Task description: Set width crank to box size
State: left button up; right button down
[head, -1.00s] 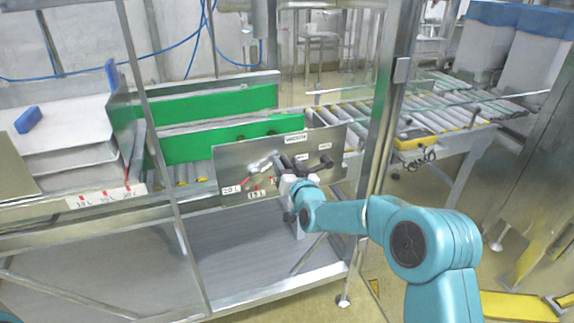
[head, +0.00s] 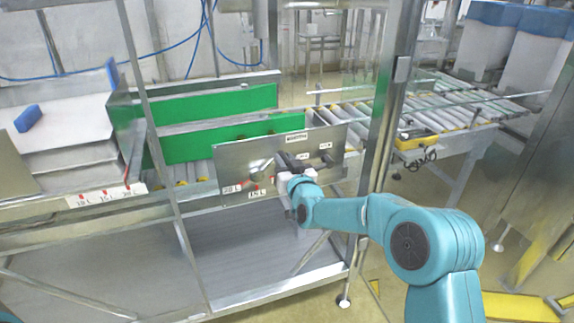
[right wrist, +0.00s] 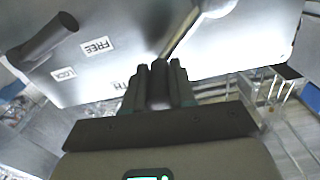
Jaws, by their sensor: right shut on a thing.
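The metal control panel (head: 235,160) stands in front of the green side boards. It has a silver crank piece (head: 260,167) and several size labels, including a 15 L label (head: 257,193), with red marks. My right gripper (head: 288,176) is at the panel front, and its fingers mostly hide the grip there. In the right wrist view my right gripper (right wrist: 160,78) is shut on the dark crank handle (right wrist: 161,66), which points out from the panel. Part of a width label (right wrist: 119,85) shows beside it. My left gripper is not in view.
A dark lock lever (right wrist: 45,40) sits beside the FREE label (right wrist: 97,47) and the LOCK label (right wrist: 64,74). Green boards (head: 215,108) flank the roller conveyor (head: 345,116). A steel frame post (head: 386,110) stands right of the panel.

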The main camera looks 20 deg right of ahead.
jog(key=a+r+n+p, duration=0.1)
jog(key=a+n, duration=0.2)
jog(key=n, duration=0.2)
jog(key=a+n+p, duration=0.2)
jog(key=a+n, duration=0.2)
jog(key=a+r+n+p, duration=0.1)
jog(key=a+n, duration=0.2)
jog(key=n, duration=0.2)
jog(key=shift+s+a+r+n+p, duration=0.15)
jog(key=shift+a+r+n+p, duration=0.15)
jog(key=shift+a+r, duration=0.05)
jog(key=shift+s+a+f+n, duration=0.1)
jog(key=shift+a+f+n, duration=0.85)
jog(key=shift+n, duration=0.35)
jog(key=shift+a+f+n, duration=0.8)
jog(key=shift+a+n, duration=0.2)
jog(key=shift+n, duration=0.3)
jog(key=shift+f, duration=0.1)
jog(key=c, duration=0.9)
grip_release()
jog(key=shift+c, duration=0.2)
